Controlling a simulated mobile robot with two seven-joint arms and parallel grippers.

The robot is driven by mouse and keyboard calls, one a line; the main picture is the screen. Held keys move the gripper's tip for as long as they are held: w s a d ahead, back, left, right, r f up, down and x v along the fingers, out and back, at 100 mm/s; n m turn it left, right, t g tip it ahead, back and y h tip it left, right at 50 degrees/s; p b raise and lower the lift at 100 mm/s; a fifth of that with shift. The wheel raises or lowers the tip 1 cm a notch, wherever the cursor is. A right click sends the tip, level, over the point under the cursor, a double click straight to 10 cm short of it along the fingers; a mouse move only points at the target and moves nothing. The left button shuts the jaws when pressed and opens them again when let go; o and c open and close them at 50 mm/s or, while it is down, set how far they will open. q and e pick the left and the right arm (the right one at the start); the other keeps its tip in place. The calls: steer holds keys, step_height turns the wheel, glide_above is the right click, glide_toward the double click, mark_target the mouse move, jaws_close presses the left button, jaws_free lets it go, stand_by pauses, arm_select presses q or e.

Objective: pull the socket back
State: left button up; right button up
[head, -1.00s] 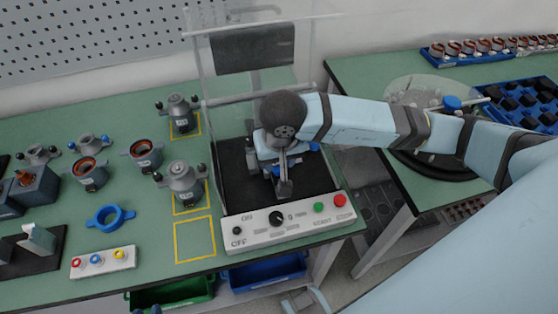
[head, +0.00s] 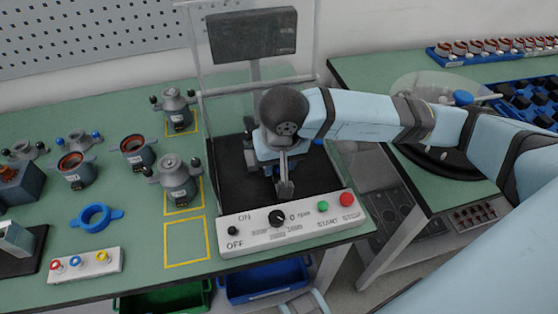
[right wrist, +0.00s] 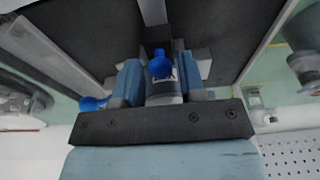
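My right gripper (head: 285,187) reaches down into the test station (head: 265,228), over its black floor and behind the control panel. In the right wrist view its two blue fingers (right wrist: 160,85) stand on either side of a grey part with a white label and a blue ball (right wrist: 160,66), which I take to be the socket. The fingers look closed against its sides. In the head view the arm and gripper hide most of this part. A second blue knob (right wrist: 93,103) shows beside the left finger. My left gripper is not in view.
A clear shield (head: 195,60) and a dark screen (head: 252,33) stand at the station's back. A yellow-marked square (head: 185,242) is empty.

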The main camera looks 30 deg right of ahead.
steer(key=c, duration=0.3)
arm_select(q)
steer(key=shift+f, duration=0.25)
arm_select(e)
steer(key=shift+c, duration=0.7)
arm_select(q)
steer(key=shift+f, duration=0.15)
arm_select(e)
steer(key=shift+s, duration=0.15)
steer(key=shift+s+a, duration=0.1)
steer(key=shift+s, duration=0.15)
steer(key=shift+s+a+b, duration=0.2)
steer(key=shift+s+b, duration=0.15)
steer(key=shift+s, duration=0.4)
steer(key=o, duration=0.4)
steer(key=shift+o, duration=0.2)
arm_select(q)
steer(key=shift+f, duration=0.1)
arm_select(e)
steer(key=shift+r, duration=0.1)
